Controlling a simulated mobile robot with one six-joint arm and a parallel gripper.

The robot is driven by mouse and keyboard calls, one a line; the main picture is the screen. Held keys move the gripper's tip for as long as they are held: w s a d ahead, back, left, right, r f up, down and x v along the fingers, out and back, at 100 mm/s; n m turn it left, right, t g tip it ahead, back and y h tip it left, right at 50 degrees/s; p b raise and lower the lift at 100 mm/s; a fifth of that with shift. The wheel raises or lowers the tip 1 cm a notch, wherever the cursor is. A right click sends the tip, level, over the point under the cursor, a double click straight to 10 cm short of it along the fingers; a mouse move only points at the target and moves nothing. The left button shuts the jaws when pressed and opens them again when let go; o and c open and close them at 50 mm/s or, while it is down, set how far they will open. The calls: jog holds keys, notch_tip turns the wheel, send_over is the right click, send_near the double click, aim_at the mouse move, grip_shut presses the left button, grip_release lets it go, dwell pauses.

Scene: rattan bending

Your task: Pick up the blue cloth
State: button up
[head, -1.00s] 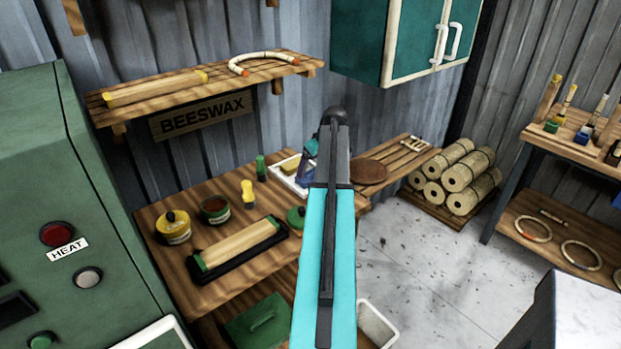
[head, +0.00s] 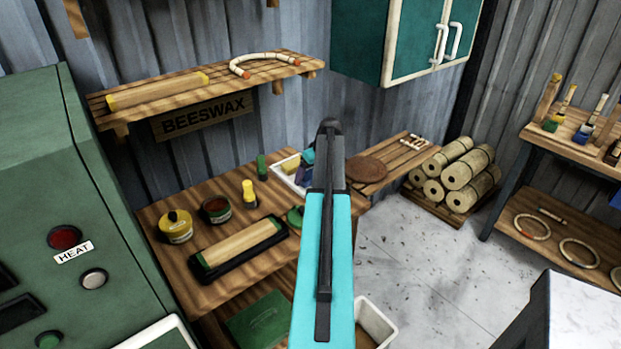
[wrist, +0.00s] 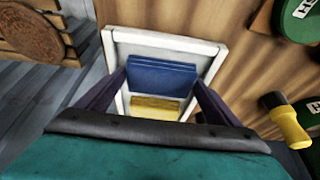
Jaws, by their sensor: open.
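The blue cloth (wrist: 162,76) lies folded in a white tray (wrist: 211,49). A folded yellow cloth (wrist: 154,106) lies beside it in the same tray, nearer my gripper body in the wrist view. My gripper (wrist: 160,82) is open and empty, its two dark fingers on either side of the blue cloth. I cannot tell how far above the cloth the fingertips are. In the head view the tray (head: 286,180) stands at the back right of the workbench, and my arm hides part of it.
A shelf (head: 205,90) hangs above.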

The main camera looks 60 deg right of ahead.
aim_at(308, 173)
jog(key=c, duration=0.7)
jog(key=shift+r, duration=0.1)
jog(key=shift+r+b, duration=0.95)
jog(key=shift+r, duration=0.7)
jog(key=s+a+b, duration=0.1)
jog(key=s+a, duration=0.2)
jog(key=s, duration=0.1)
jog(key=s+a+r+b, duration=0.1)
jog(key=s+a, duration=0.2)
jog(key=s, duration=0.1)
jog(key=s+a+b, duration=0.2)
jog(key=s+a, duration=0.1)
jog(key=s, duration=0.2)
jog(key=shift+a+r, duration=0.25)
jog(key=shift+r, duration=0.05)
